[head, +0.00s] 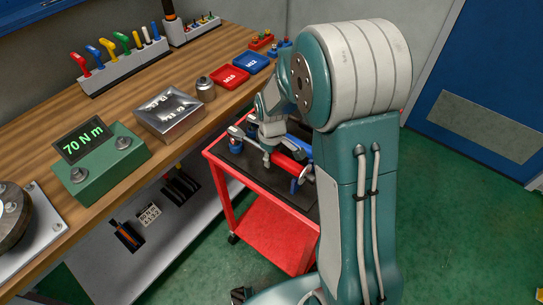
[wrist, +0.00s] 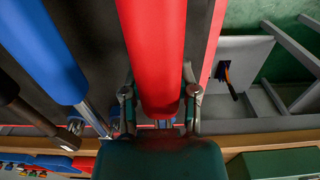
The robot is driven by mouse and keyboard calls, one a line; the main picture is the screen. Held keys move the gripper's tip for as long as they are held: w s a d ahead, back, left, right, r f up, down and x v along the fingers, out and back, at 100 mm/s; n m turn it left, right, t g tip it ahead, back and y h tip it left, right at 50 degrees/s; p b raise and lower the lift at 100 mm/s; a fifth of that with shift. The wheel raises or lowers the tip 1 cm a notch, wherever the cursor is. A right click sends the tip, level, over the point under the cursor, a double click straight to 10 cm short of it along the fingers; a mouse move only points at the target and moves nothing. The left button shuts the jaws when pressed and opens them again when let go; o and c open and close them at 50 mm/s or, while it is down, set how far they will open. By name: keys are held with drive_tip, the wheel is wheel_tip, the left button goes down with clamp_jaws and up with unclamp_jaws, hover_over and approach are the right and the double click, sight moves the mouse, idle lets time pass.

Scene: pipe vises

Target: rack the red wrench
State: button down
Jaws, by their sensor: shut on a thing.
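The red wrench (head: 289,165) shows its thick red handle over the black top of the red cart (head: 265,231). In the wrist view the red handle (wrist: 153,50) runs up from between my two fingers. My gripper (head: 268,150) is shut on this wrench, one finger on each side of it (wrist: 160,108). I cannot tell whether the wrench touches the cart top. A blue wrench (wrist: 47,50) lies to the left of it in the wrist view, with a dark-handled tool (wrist: 25,113) further left. My arm hides part of the cart in the head view.
The wooden bench holds a tool block with coloured handles (head: 122,66), red (head: 230,77) and blue (head: 252,64) trays, a metal box (head: 169,112) and a green torque display (head: 98,160). A grey shelf (head: 120,240) lies under the bench. Green floor is clear at right.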

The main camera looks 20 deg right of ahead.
drive_tip(key=shift+f, duration=0.85)
idle(1.1)
drive_tip(key=shift+c, duration=1.4)
unclamp_jaws()
wheel_tip(320, 180, up, 11)
drive_tip(key=shift+f, duration=0.1)
drive_tip(key=shift+r, duration=0.55)
